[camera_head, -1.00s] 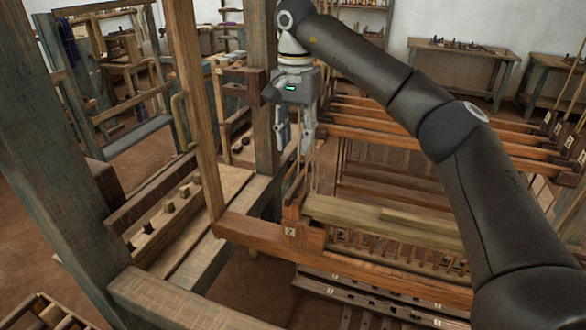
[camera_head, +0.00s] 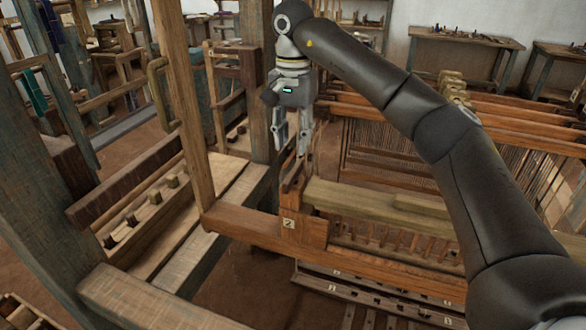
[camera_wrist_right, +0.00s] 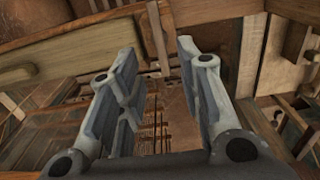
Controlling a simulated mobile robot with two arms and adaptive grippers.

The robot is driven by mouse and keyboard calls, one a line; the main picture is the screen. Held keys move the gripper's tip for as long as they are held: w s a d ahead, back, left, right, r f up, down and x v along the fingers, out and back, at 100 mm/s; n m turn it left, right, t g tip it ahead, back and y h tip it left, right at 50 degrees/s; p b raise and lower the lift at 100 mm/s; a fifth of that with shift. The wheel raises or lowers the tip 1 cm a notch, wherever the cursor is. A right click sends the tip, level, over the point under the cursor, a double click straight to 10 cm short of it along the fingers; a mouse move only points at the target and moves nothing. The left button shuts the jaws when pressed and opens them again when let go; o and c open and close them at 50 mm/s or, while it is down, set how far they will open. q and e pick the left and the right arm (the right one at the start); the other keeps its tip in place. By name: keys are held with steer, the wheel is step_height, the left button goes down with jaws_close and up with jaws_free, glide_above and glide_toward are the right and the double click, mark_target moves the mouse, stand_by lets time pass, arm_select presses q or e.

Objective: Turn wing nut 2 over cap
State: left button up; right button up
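My right gripper (camera_head: 292,150) hangs fingers down above the loom's near corner, just over the wooden block marked 2 (camera_head: 289,224). Its two fingers are apart. In the right wrist view the gripper (camera_wrist_right: 157,45) is also open, with a slim forked upright piece (camera_wrist_right: 155,32) showing between and beyond the fingertips. I cannot tell whether the fingers touch this piece. I cannot make out the wing nut or the cap; they are too small or hidden. My left gripper is not in view.
A thick upright post (camera_head: 262,85) stands just left of the right gripper. A wooden beam (camera_head: 370,268) runs right from the marked block. A bench with several small pegs (camera_head: 152,207) lies at left. Workbenches (camera_head: 465,44) stand along the back wall.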

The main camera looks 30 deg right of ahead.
mark_target(293, 170)
step_height(293, 170, down, 8)
steer(key=shift+r+p, duration=0.1)
steer(key=shift+p, duration=0.5)
jaws_close()
